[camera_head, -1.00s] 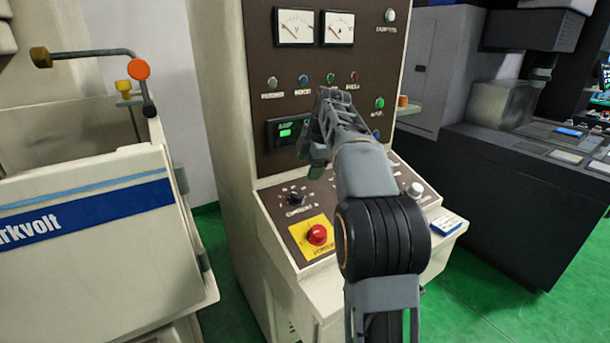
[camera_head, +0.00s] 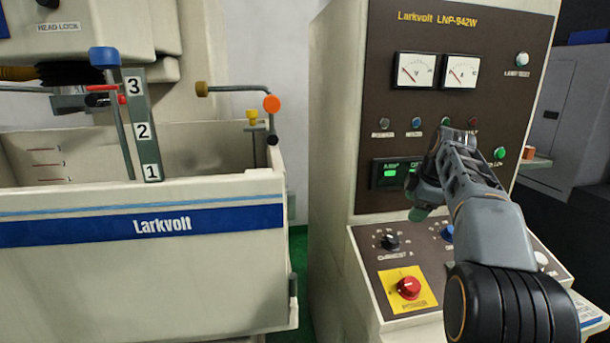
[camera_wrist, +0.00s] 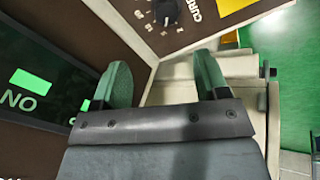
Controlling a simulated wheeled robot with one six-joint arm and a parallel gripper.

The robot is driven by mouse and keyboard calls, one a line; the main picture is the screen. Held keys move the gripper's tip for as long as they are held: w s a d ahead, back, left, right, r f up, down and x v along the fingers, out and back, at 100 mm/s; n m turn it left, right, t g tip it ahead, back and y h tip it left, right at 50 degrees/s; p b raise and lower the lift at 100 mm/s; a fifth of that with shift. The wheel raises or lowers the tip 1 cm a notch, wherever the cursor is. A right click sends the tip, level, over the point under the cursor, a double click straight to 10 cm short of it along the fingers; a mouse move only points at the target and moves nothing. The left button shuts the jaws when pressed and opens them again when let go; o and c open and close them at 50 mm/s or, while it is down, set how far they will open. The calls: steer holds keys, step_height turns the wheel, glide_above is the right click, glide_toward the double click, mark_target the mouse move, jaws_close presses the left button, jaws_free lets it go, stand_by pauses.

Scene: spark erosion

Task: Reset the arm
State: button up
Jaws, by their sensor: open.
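My gripper (camera_head: 424,200) is in front of the control cabinet (camera_head: 345,120), near its green-lit display (camera_head: 394,173). In the wrist view my gripper (camera_wrist: 161,75) shows two green fingertips spread apart with nothing between them. Beyond the fingers the wrist view shows the panel edge, a black rotary knob (camera_wrist: 165,12) and the lit display (camera_wrist: 32,82). My arm reaches in from the lower right of the head view and hides part of the panel. I cannot tell whether the gripper touches the panel.
A red button on a yellow plate (camera_head: 424,296) and a black knob (camera_head: 390,242) sit on the sloped console. At left stands a Larkvolt tank (camera_head: 100,270) with a numbered post (camera_head: 142,125) and an orange-knobbed lever (camera_head: 271,104). A narrow gap separates tank and cabinet.

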steer(key=s+a+f+m, duration=0.1)
steer(key=s+f+m, duration=0.1)
steer(key=f+m, duration=0.1)
steer(key=s+a+f+m, duration=0.1)
steer(key=s+f+m, duration=0.1)
steer(key=f+m, duration=0.2)
steer(key=s+a+f+m+g, duration=0.1)
steer(key=s+f+m, duration=0.1)
steer(key=f+m, duration=0.1)
steer(key=shift+s+a+f+m+h, duration=0.15)
steer(key=shift+m+h, duration=0.25)
steer(key=shift+m, duration=0.3)
steer(key=s+a+f+m, duration=0.1)
steer(key=s+a+f, duration=0.1)
steer(key=s, duration=0.4)
steer(key=s+a+f+m, duration=0.1)
steer(key=s+a+f, duration=0.2)
steer(key=s+a, duration=0.2)
steer(key=s+a+f+m, duration=0.1)
steer(key=s+a, duration=0.3)
steer(key=s, duration=0.4)
steer(key=shift+s+a+f, duration=0.2)
steer(key=shift+a+f, duration=0.05)
steer(key=shift+f, duration=0.65)
steer(key=shift+m, duration=0.3)
steer(key=shift+c, duration=0.2)
